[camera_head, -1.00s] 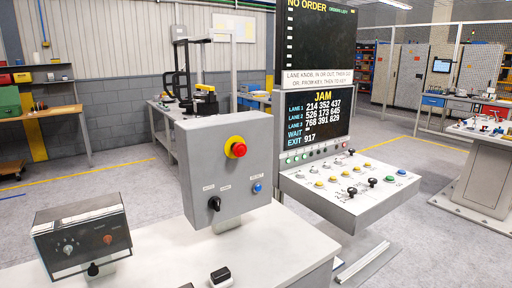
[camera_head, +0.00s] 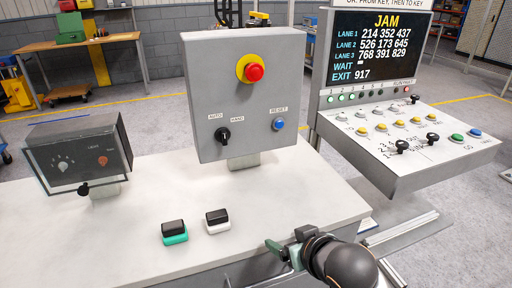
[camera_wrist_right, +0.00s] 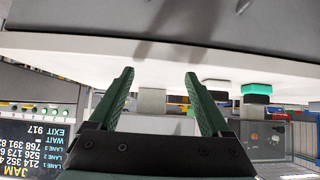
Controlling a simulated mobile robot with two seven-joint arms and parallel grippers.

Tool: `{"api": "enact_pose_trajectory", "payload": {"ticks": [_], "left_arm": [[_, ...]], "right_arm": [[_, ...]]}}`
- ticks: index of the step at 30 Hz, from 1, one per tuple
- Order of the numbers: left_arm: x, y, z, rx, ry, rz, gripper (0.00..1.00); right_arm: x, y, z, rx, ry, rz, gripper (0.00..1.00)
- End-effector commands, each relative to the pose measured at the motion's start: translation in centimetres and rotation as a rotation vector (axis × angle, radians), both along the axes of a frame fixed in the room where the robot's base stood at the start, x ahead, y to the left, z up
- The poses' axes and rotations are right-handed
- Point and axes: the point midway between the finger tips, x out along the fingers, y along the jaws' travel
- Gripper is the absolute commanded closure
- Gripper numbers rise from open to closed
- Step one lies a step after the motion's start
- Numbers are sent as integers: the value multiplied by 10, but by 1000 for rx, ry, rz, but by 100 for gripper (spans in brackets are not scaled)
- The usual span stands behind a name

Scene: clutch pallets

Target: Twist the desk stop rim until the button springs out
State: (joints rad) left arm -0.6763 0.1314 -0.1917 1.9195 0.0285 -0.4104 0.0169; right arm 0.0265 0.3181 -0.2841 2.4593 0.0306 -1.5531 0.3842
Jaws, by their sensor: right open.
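The desk stop is a red button (camera_head: 255,72) in a yellow rim (camera_head: 241,67), on the front of a grey box (camera_head: 205,85) standing on the white desk (camera_head: 130,230). My right gripper (camera_head: 282,250) is at the desk's front edge, low and to the right of the box, well apart from the stop. In the right wrist view, which is upside down, its two green fingers (camera_wrist_right: 159,75) are spread with nothing between them. The stop cannot be made out there. My left gripper is not in view.
The box also carries a black selector knob (camera_head: 222,134) and a blue reset button (camera_head: 278,124). Two stamps, green (camera_head: 175,233) and white (camera_head: 217,221), lie on the desk. A clear-covered box (camera_head: 75,155) stands left, a sloping console (camera_head: 400,165) right.

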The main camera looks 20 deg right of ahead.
Motion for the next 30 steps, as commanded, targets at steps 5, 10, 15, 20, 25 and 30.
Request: {"api": "enact_pose_trajectory", "payload": {"ticks": [5, 10, 15, 20, 25, 30], "left_arm": [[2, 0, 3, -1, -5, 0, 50], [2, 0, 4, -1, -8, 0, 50], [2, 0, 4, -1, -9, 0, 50], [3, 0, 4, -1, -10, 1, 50], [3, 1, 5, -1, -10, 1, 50], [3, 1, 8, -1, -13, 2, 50]], "right_arm": [[46, 4, 92, 43, -234, -27, 18], [69, 7, 183, 100, -451, -53, 18], [74, 6, 251, 150, -605, -71, 18], [72, 6, 282, 177, -676, -78, 18], [80, 6, 289, 185, -690, -81, 18], [106, 6, 290, 182, -689, -83, 18]]}}
